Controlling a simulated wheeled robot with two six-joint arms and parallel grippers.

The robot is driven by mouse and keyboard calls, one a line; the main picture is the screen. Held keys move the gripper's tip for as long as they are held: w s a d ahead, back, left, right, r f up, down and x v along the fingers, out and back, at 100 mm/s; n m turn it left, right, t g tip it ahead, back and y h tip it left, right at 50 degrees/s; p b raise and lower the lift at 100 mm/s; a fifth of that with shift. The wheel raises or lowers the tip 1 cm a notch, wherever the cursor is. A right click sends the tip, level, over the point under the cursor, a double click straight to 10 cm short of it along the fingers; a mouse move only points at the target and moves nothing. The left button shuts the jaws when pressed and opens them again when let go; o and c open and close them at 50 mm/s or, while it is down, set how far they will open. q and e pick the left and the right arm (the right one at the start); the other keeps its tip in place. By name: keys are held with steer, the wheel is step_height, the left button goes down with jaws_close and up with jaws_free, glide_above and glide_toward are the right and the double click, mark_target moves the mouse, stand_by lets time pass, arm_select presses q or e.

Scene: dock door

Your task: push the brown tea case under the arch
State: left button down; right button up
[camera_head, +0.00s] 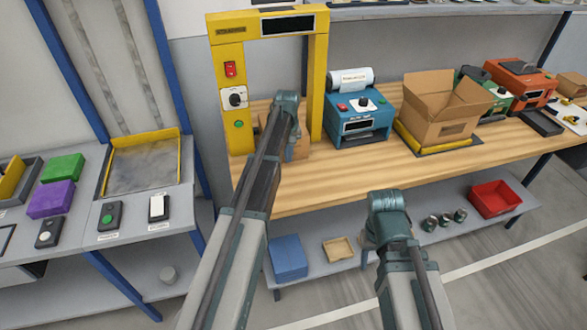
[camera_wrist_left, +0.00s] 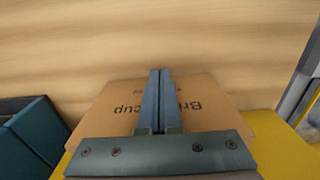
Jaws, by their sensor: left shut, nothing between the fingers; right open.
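The brown tea case (camera_head: 301,148) stands on the wooden bench at the yellow arch (camera_head: 234,95), between its posts. My left arm hides much of it in the head view. In the left wrist view the case (camera_wrist_left: 205,105) shows a brown face with dark upside-down lettering. My left gripper (camera_wrist_left: 160,75) is shut and empty, with its fingers over the case in that view; contact cannot be told. My right gripper (camera_head: 388,210) is open and empty in front of the bench, apart from the case.
A blue machine with a paper roll (camera_head: 358,115) stands right of the arch. An open cardboard box (camera_head: 445,110) sits farther right on a yellow-edged pad. Bare bench (camera_head: 350,170) lies in front of them. A red bin (camera_head: 495,198) is on the shelf below.

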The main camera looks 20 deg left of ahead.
arm_select(q)
steer(key=shift+w+a, duration=0.2)
steer(key=shift+w, duration=0.1)
steer(key=shift+s, duration=0.1)
steer(key=s+d, duration=0.1)
steer(key=s, duration=0.1)
steer(key=s+d, duration=0.1)
steer(key=s, duration=0.1)
steer(key=shift+d, duration=0.2)
step_height(320, 180, up, 10)
steer(key=p, duration=1)
steer(key=shift+w, duration=0.4)
arm_select(e)
step_height(320, 180, up, 10)
steer(key=d, duration=0.1)
arm_select(q)
steer(key=shift+a, duration=0.1)
